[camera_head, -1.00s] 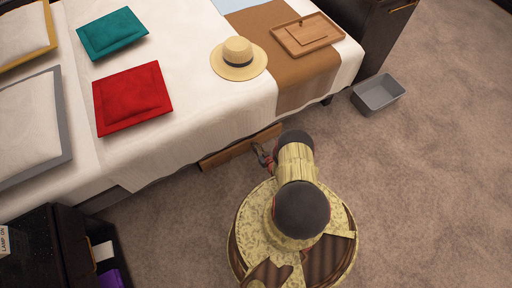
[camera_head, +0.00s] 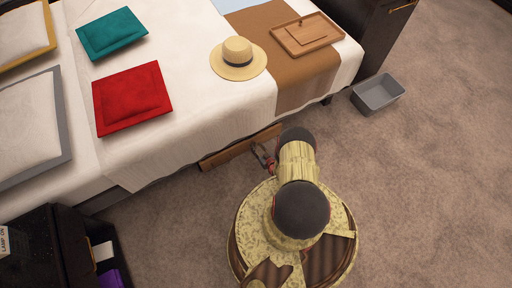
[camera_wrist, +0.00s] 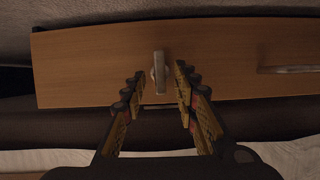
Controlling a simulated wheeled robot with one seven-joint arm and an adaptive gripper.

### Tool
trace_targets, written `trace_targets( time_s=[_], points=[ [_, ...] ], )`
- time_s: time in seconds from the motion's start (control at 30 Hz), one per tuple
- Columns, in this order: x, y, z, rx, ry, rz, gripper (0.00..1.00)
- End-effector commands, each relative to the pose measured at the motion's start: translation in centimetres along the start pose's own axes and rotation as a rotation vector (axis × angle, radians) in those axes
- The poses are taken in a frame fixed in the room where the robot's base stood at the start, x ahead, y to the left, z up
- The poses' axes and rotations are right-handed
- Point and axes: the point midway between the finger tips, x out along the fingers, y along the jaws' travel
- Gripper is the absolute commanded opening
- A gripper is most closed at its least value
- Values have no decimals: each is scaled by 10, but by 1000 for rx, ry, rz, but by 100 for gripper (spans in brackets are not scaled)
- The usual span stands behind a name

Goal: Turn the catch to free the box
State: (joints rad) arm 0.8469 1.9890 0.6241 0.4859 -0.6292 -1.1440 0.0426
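The wooden front of the box (camera_head: 240,148) shows under the bed's edge in the head view. In the wrist view the same wooden front (camera_wrist: 95,65) fills the upper middle. My gripper (camera_wrist: 157,86) is open, with one finger on each side of the catch. In the head view my gripper (camera_head: 263,157) is small at the wooden front, and the catch cannot be made out.
A pale handle (camera_wrist: 288,69) is on the wooden front to the right of the catch. The bed (camera_head: 190,110) overhangs the box and carries cushions, a straw hat (camera_head: 238,58) and a wooden tray (camera_head: 307,34). A grey bin (camera_head: 378,94) stands on the carpet at right.

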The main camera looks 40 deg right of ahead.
Motion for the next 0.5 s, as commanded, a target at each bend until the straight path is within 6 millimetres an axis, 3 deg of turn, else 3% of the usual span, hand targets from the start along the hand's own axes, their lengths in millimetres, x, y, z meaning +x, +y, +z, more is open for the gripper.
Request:
trace_targets(
  time_s=[0.3, 0.5],
  points=[
    [-62, 2, 0, 4, -2, 6, 30],
    [-93, 2, 0, 3, -2, 4, 30]
  ],
)
